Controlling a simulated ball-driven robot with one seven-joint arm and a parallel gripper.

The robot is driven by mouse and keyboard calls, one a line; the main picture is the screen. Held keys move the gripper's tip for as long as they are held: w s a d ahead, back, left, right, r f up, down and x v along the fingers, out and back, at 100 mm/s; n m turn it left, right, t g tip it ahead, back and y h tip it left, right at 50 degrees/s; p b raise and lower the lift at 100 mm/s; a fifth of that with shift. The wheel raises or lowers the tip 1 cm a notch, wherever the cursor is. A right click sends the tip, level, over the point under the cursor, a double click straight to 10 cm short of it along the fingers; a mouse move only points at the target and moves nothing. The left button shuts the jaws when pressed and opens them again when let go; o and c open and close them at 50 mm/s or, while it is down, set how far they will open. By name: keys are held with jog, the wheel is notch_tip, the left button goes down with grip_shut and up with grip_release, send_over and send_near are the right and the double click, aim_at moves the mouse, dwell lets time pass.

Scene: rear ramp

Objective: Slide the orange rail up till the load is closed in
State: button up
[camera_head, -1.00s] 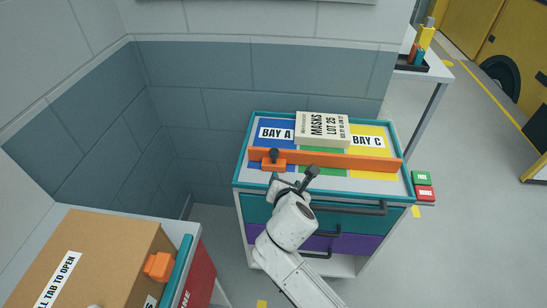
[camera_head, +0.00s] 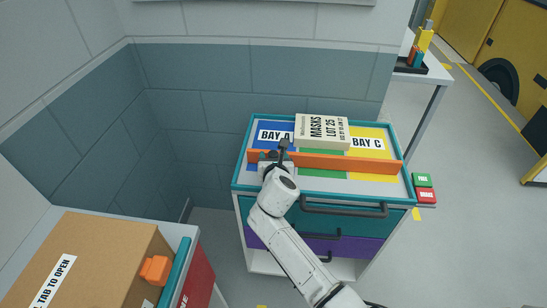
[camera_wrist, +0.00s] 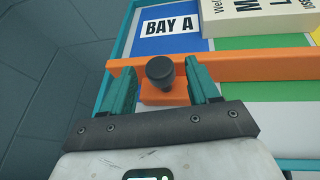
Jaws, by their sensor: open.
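The orange rail (camera_head: 345,162) lies across the teal-edged tray top (camera_head: 408,187) of the cart. The load, a cream box marked MASKS LOT 25 (camera_head: 322,131), lies beyond the rail. In the wrist view a strip of green shows between the rail (camera_wrist: 260,66) and the box (camera_wrist: 255,17). A dark round knob (camera_wrist: 160,69) stands on an orange block at the rail's left end. My gripper (camera_wrist: 161,75) is open, its two teal fingers on either side of the knob. In the head view my gripper (camera_head: 274,157) partly hides the knob and block.
BAY A (camera_head: 274,135) is blue and BAY C (camera_head: 368,143) is yellow. A cardboard box (camera_head: 85,262) with an orange tab stands at lower left. Green and red buttons (camera_head: 424,188) sit right of the cart. Grey walls close off the back and left.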

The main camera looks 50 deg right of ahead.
jog(key=shift+w+d+f, duration=0.2)
jog(key=shift+w+d, duration=0.1)
jog(key=shift+w, duration=0.05)
grip_shut()
dwell(0.4)
